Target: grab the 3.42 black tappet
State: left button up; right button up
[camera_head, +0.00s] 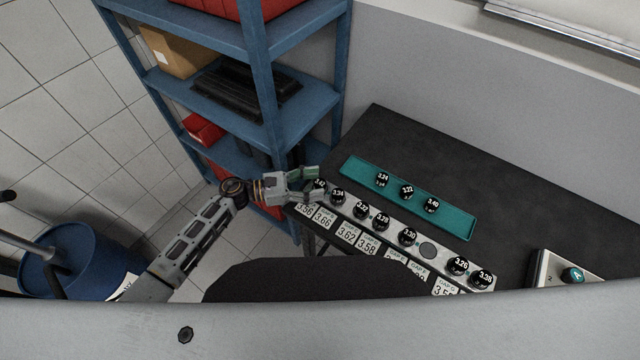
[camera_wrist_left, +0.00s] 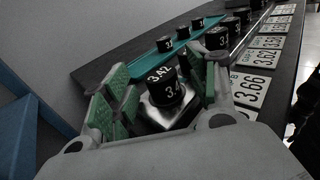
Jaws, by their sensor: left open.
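The black 3.42 tappet (camera_head: 320,184) stands upright at the left end of the metal rail, partly hidden by my left gripper in the head view. In the left wrist view the 3.42 tappet (camera_wrist_left: 164,88) shows large, its white number readable on top and side. My left gripper (camera_head: 313,183) is open, with its green-padded fingers on either side of the tappet. Whether the pads touch it cannot be told. My right gripper is not in view.
The rail (camera_head: 427,250) holds several other numbered black tappets, the nearest being 3.34 (camera_head: 338,196), and has one empty seat. White number cards (camera_head: 322,217) lie along its front. A teal tray (camera_head: 462,224) holds three tappets. A blue shelf (camera_head: 265,75) stands behind my left gripper.

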pick_arm(q)
jog(key=shift+c, duration=0.4)
jog(key=c, duration=1)
jog(key=shift+r, duration=0.15)
jog(key=shift+c, duration=0.2)
notch_tip(320, 180, up, 10)
jog(key=b, duration=0.1)
